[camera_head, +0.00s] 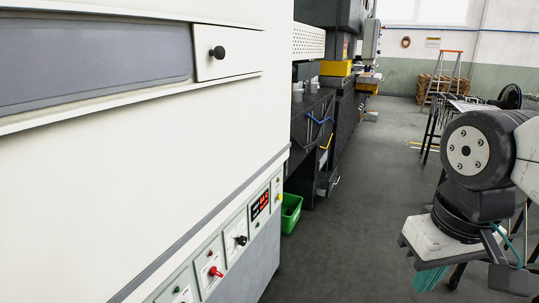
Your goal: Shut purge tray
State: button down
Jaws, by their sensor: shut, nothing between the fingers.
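My gripper (430,279) hangs at the lower right, pointing down, below a dark grey wrist joint. Its teal fingers look shut and empty, and they are partly hidden by the pale gripper body. It is well clear of the white machine. No part is plainly marked as the purge tray. A white front panel with a round black knob (218,52) sits at the upper left, beside a long grey recessed panel (90,55). I cannot tell whether this panel is the tray or how far it stands out.
The white machine (130,160) fills the left, with a control strip (236,238) of switches and a red display low down. A green bin (291,213) stands beyond it by dark machinery (320,135). The grey floor (350,235) between machine and arm is clear. A stepladder (441,80) stands far back.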

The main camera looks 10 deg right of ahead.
aim_at(325, 182)
jog(key=z, duration=0.5)
jog(key=i, duration=2.05)
jog(key=z, duration=0.45)
jog(key=i, duration=1.9)
jog(key=u, duration=0.35)
jog(key=i, duration=1.4)
jog(key=u, duration=0.25)
